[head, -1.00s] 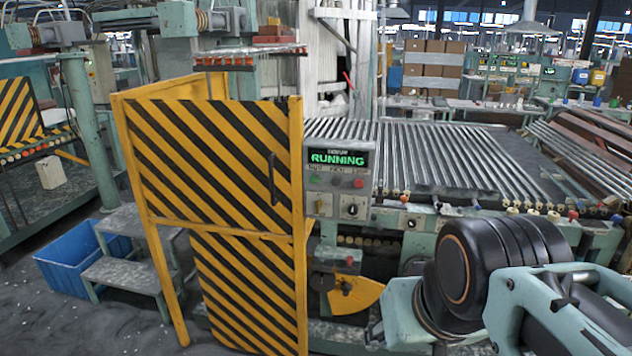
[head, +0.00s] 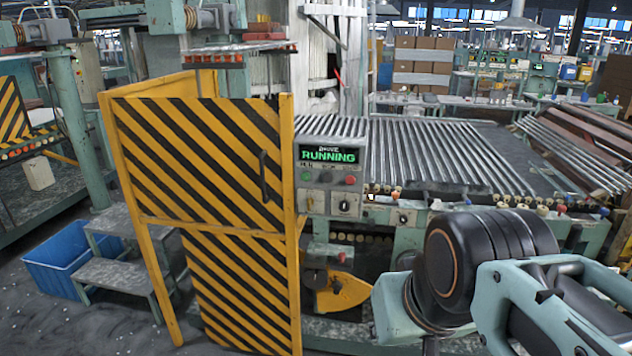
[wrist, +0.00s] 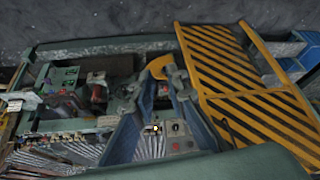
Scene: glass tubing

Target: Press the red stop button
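A grey control box (head: 315,184) stands just right of the yellow-and-black striped gate in the head view. Its green display (head: 329,155) reads RUNNING. Below the display, a red button (head: 351,180) sits at the right and a green button (head: 306,177) at the left. A dark rotary switch is lower down. In the wrist view the box (wrist: 177,128) shows between and beyond my fingers, with a red spot (wrist: 175,147) on its face. My gripper (wrist: 152,88) is open, its fingers apart with nothing seen between them. The gripper is outside the head view; only my arm shows there.
The striped gate (head: 200,160) stands directly left of the box. A conveyor of glass tubes (head: 430,155) runs behind and right. A smaller box with a red knob (head: 330,252) and a yellow guard (head: 343,293) are below. Steps and a blue bin (head: 70,258) are at left.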

